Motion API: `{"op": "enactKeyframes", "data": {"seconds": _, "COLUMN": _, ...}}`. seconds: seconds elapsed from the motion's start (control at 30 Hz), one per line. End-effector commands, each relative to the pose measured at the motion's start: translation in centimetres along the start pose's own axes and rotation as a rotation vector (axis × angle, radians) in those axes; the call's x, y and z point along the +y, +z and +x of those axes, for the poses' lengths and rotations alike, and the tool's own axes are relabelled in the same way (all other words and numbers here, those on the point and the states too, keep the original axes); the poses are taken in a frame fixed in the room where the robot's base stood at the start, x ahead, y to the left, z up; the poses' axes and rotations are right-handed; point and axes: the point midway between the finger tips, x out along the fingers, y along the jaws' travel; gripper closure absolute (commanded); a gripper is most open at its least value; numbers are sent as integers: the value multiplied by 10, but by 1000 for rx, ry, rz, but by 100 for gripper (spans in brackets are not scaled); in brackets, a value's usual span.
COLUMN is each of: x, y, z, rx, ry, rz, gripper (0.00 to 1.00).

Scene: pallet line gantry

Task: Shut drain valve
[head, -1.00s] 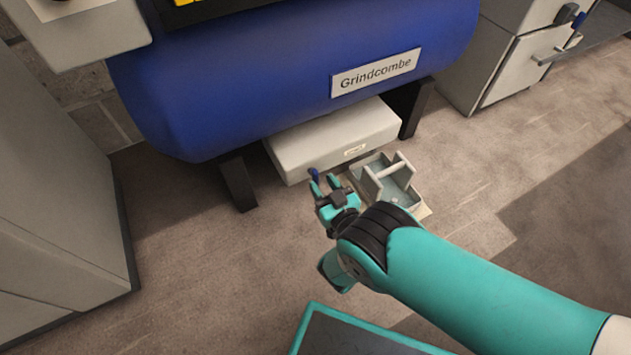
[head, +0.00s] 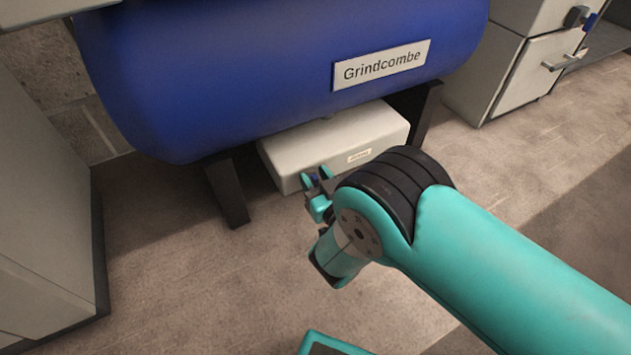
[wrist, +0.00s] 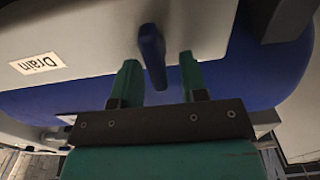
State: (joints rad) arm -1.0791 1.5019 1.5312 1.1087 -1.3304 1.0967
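The drain valve's blue lever (wrist: 152,55) sticks out from a pale grey box (wrist: 95,30) with a "Drain" label (wrist: 36,64) in the wrist view. My gripper (wrist: 158,75) is open, with a green finger on each side of the lever and gaps between. In the head view the box (head: 335,143) sits under the blue tank, and my gripper (head: 318,180) is at its front left corner. A small bit of the blue lever (head: 314,179) shows between the fingers there. My arm hides part of the box front.
The blue "Grindcombe" tank (head: 250,75) stands on dark legs (head: 228,190) above the box. A grey cabinet (head: 45,190) is at the left, and another unit (head: 535,60) is at the back right. The floor (head: 180,290) at the left front is clear.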

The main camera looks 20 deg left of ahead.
Motion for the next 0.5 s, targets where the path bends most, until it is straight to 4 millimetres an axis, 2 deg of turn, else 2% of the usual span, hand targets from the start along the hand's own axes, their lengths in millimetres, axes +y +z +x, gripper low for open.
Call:
{"op": "enactKeyframes", "data": {"seconds": 0.17, "x": 0, "y": 0, "z": 0, "rx": 0, "ry": 0, "rz": 0, "gripper": 60}}
{"op": "enactKeyframes", "data": {"seconds": 0.33, "x": 0, "y": 0, "z": 0, "rx": 0, "ry": 0, "rz": 0, "gripper": 97}}
{"op": "enactKeyframes", "data": {"seconds": 0.37, "x": 0, "y": 0, "z": 0, "rx": 0, "ry": 0, "rz": 0, "gripper": 100}}
{"op": "enactKeyframes", "data": {"seconds": 0.5, "x": 0, "y": 0, "z": 0, "rx": 0, "ry": 1, "rz": -1, "gripper": 100}}
